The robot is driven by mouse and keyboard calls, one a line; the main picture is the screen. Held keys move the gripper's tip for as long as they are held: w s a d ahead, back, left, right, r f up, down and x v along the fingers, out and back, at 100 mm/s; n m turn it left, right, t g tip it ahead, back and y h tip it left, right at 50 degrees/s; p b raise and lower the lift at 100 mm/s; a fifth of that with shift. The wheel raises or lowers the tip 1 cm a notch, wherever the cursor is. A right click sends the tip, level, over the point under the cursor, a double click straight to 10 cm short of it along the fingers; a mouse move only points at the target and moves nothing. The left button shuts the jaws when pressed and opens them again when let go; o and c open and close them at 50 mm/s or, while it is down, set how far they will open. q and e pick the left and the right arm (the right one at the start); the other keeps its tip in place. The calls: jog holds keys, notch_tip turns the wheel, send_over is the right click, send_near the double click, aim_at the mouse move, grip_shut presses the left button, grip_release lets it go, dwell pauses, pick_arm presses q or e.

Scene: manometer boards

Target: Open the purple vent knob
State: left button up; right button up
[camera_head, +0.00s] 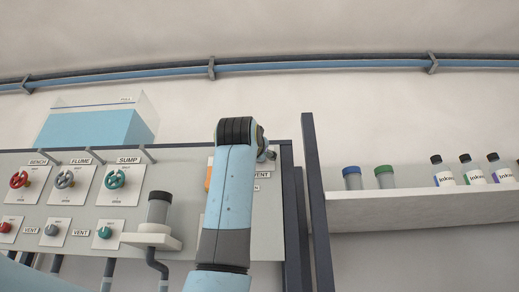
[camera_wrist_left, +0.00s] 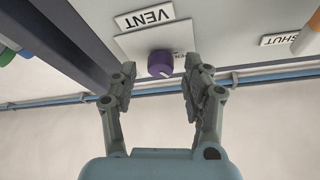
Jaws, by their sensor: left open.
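The purple vent knob (camera_wrist_left: 161,64) shows in the left wrist view on a pale plate (camera_wrist_left: 150,40) below a label reading VENT (camera_wrist_left: 144,18). It has a light pointer mark. My left gripper (camera_wrist_left: 160,85) is open, with one finger on each side of the knob in the picture. I see no finger touching the knob, and I cannot tell the exact gap in depth. In the head view my arm (camera_head: 228,205) stands in front of the board and hides the knob. My right gripper is in neither view.
The board carries red (camera_head: 19,180), grey (camera_head: 64,178) and teal (camera_head: 116,179) valve wheels, with smaller knobs below. A dark post (camera_head: 316,205) stands right of my arm. A shelf (camera_head: 420,207) beyond it holds capped jars and ink bottles. A pipe (camera_wrist_left: 80,101) runs across the wall.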

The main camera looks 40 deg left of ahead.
pick_arm(q)
jog(key=shift+w+a, duration=0.1)
jog(key=c, duration=0.8)
jog(key=shift+c, duration=1)
grip_shut()
